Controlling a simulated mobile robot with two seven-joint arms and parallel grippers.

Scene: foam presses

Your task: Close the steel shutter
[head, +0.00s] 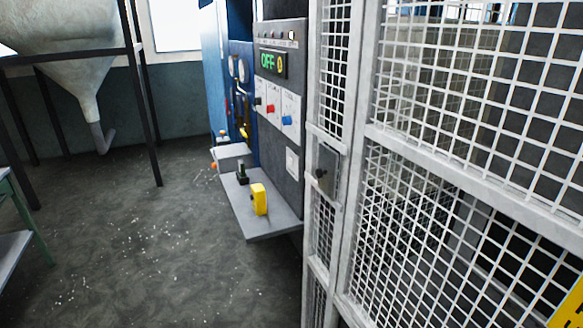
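No closed or open steel shutter can be clearly made out in the head view. A pale metal mesh guard (367,133) fills the right side, close to me, with a grey latch plate (327,172) and dark knob on its narrow left section. I cannot tell whether this guard is the shutter. Neither of my grippers is in view.
A grey shelf (263,223) juts out under the panel, holding a yellow block-like control (259,199) and a dark lever (242,174). A hopper (75,50) on dark legs stands back left. A green-framed table (12,250) is at the left edge. The speckled floor (130,240) between is clear.

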